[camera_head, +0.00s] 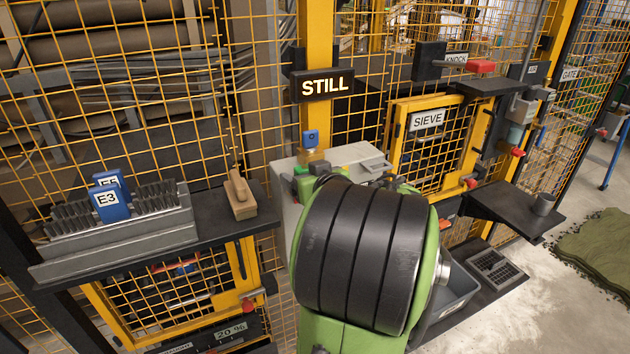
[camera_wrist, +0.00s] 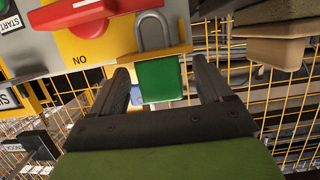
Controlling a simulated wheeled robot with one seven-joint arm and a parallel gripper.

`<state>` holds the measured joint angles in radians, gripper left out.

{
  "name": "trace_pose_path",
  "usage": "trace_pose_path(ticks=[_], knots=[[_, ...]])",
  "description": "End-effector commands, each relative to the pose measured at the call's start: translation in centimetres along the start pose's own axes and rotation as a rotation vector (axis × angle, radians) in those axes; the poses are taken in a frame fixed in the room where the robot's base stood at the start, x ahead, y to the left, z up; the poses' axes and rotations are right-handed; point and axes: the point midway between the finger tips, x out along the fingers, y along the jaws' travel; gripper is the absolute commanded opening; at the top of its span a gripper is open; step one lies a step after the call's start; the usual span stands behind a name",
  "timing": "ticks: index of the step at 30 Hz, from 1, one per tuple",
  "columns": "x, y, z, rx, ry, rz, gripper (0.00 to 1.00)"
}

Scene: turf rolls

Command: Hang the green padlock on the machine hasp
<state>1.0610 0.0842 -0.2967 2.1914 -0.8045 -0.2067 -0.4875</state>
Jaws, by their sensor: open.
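The green padlock (camera_wrist: 158,82) is in the wrist view, its green body below a yellow bar (camera_wrist: 150,56) and its grey shackle (camera_wrist: 152,32) rising above it. The yellow bar is at the machine panel and looks like the hasp. I cannot tell whether the shackle passes through the bar. My gripper (camera_wrist: 160,70) is open, with one dark finger on each side of the padlock body. Gaps show beside the body, so it does not look gripped. In the head view my arm hides the fingers and most of this area.
A red handle (camera_wrist: 88,13) on a yellow plate is left of the padlock. A shelf at left holds a tag rack (camera_head: 120,237) and a wooden brush (camera_head: 240,198).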

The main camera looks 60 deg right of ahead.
Motion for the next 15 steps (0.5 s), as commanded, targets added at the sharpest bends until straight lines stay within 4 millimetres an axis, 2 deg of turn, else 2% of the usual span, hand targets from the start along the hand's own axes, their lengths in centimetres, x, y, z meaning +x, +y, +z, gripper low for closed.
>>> trace_pose_path(ticks=[12,15], knots=[[-11.1,0.0,-0.1,-0.001,0.008,0.004,0.79],[-13.2,0.0,-0.1,-0.002,0.008,0.003,0.79]])
